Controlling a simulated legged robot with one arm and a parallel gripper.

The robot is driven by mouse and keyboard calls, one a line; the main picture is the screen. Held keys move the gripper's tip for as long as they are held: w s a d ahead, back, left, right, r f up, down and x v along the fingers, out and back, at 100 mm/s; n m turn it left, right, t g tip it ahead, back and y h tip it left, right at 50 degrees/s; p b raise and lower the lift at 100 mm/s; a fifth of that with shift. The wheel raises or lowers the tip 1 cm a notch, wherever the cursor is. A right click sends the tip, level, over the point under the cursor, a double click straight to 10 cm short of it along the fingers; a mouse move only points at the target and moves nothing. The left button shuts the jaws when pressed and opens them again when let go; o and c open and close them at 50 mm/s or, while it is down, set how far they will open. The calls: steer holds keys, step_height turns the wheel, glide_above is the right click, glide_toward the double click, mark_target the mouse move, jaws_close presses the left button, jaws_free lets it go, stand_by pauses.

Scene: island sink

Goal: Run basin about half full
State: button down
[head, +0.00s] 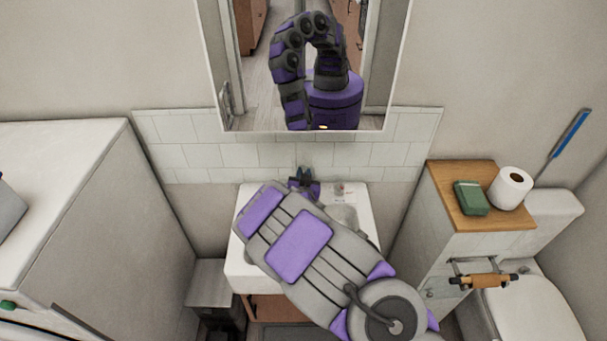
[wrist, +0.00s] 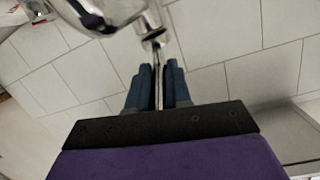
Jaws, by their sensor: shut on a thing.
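The white basin (head: 247,277) stands against the tiled wall in the head view. My arm covers most of it, so its inside and any water level are hidden. My gripper (head: 304,176) is at the back of the basin, below the mirror. In the wrist view my gripper (wrist: 158,72) has its two blue fingers closed on a thin metal faucet lever (wrist: 158,88). The lever runs up to the chrome faucet body (wrist: 92,14) at the top left. I cannot see whether water runs.
A mirror (head: 393,62) hangs above the basin and reflects my arm. A wooden-topped cabinet (head: 447,190) with a green box (head: 470,198) and toilet roll (head: 510,188) stands at right, beside the toilet (head: 530,312). A white-topped unit (head: 70,170) stands at left.

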steer(key=shift+a, duration=0.1)
steer(key=c, duration=1.1)
jaws_free()
steer(key=shift+w, duration=0.1)
steer(key=shift+o, duration=0.2)
steer(key=shift+s+r, duration=0.1)
steer(key=shift+s, duration=0.5)
steer(key=p+v, duration=0.5)
steer(key=v, duration=0.5)
steer(key=shift+s+r, duration=0.35)
